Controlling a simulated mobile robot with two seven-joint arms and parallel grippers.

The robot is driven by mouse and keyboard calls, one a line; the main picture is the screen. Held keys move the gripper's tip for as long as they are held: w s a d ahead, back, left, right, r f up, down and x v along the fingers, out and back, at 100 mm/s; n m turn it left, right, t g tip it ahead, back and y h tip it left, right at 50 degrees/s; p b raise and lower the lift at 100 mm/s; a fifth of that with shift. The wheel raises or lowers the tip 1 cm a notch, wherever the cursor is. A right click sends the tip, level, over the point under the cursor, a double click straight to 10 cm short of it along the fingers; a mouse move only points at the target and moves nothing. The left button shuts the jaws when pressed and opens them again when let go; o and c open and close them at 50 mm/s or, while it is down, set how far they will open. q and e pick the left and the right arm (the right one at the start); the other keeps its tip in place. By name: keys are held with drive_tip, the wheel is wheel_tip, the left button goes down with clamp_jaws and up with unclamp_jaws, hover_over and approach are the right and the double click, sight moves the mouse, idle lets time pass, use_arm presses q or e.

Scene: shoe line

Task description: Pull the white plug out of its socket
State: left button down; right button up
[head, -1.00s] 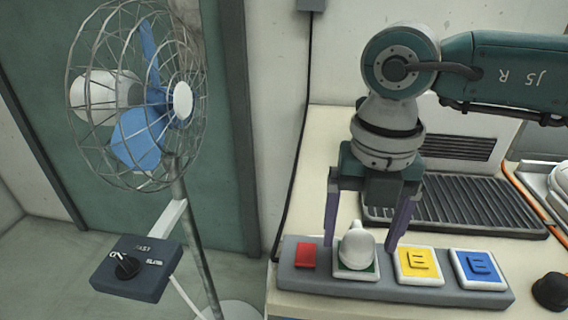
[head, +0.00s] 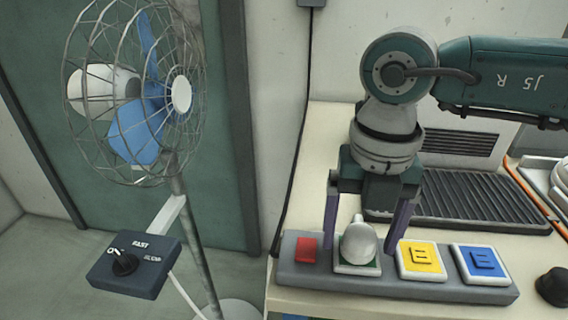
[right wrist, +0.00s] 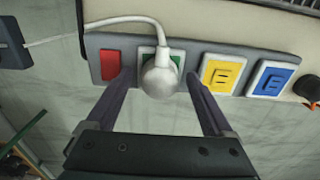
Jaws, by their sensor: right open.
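The white plug (head: 359,243) sits in the green socket of a grey power strip (head: 300,277) near the table's front edge. It also shows in the right wrist view (right wrist: 160,77), with its white cord (right wrist: 120,21) running left. My right gripper (head: 364,248) is open, with one finger on each side of the plug. In the right wrist view the fingers (right wrist: 163,80) stand apart to the left and right of it, with gaps visible. Whether the fingertips reach the strip is unclear. My left gripper is not in view.
The strip also carries a red switch (head: 306,250), a yellow socket (head: 422,260) and a blue socket (head: 482,265). A black knob (head: 552,289) is at the right. A fan (head: 135,100) with a control box (head: 137,267) stands left of the table.

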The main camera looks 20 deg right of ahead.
sight(362, 230)
idle(0.5)
clamp_jaws()
idle(0.6)
drive_tip(key=shift+r, duration=0.1)
drive_tip(key=shift+r+p, duration=2.85)
drive_tip(key=shift+r, duration=0.1)
